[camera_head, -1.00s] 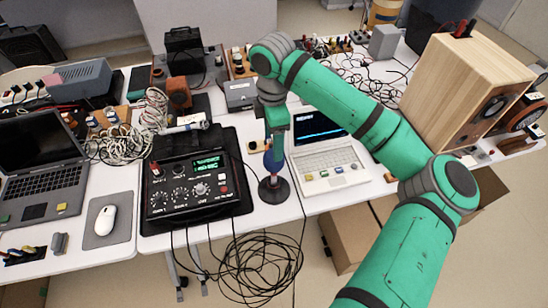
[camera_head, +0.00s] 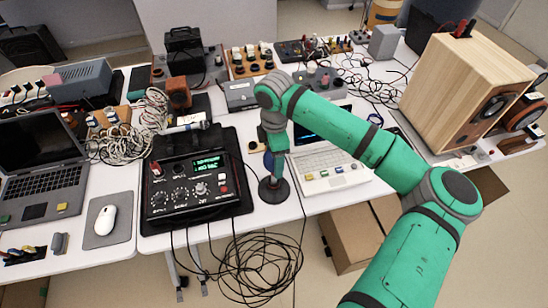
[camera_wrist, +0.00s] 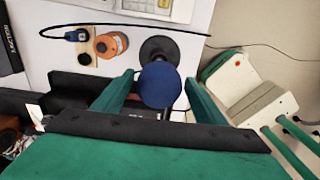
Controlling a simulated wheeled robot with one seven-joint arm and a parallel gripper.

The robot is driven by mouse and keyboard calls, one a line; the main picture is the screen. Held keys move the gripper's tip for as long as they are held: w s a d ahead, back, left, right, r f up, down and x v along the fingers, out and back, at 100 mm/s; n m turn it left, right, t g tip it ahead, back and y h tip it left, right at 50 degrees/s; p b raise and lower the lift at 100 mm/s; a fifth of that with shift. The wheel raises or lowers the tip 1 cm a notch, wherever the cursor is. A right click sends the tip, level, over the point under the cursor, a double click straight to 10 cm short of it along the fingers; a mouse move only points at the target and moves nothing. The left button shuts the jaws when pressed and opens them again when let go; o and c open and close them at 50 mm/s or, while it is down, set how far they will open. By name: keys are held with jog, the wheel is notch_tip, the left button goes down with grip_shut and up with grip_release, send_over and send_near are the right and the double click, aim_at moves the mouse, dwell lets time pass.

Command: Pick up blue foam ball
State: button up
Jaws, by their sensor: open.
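The blue foam ball (camera_wrist: 159,85) sits at the top of a dark stand with a round base (camera_wrist: 160,50). In the head view the stand's base (camera_head: 273,190) rests near the table's front edge, right of the black control box, and the ball is mostly hidden by my gripper (camera_head: 276,150). In the wrist view my gripper (camera_wrist: 160,97) is open, with one green finger on each side of the ball. A gap shows at each side. I cannot tell how deep the ball lies between the fingers.
The black control box (camera_head: 190,180) stands close on the left and a white laptop (camera_head: 325,168) close on the right. A wooden speaker (camera_head: 455,90) stands at the far right. Loose cables (camera_head: 255,265) hang below the table's front edge.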

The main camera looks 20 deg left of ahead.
jog(key=c, duration=1)
jog(key=shift+r, duration=0.15)
jog(key=shift+r, duration=0.65)
jog(key=s+d+r, duration=0.2)
jog(key=s+r, duration=0.1)
jog(key=s, duration=0.1)
jog(key=s+d+r, duration=0.3)
jog(key=r, duration=0.1)
jog(key=s+d+r, duration=0.2)
jog(key=s+r, duration=0.2)
jog(key=shift+s+d+r, duration=0.2)
jog(key=shift+s+d, duration=0.1)
jog(key=shift+s, duration=0.05)
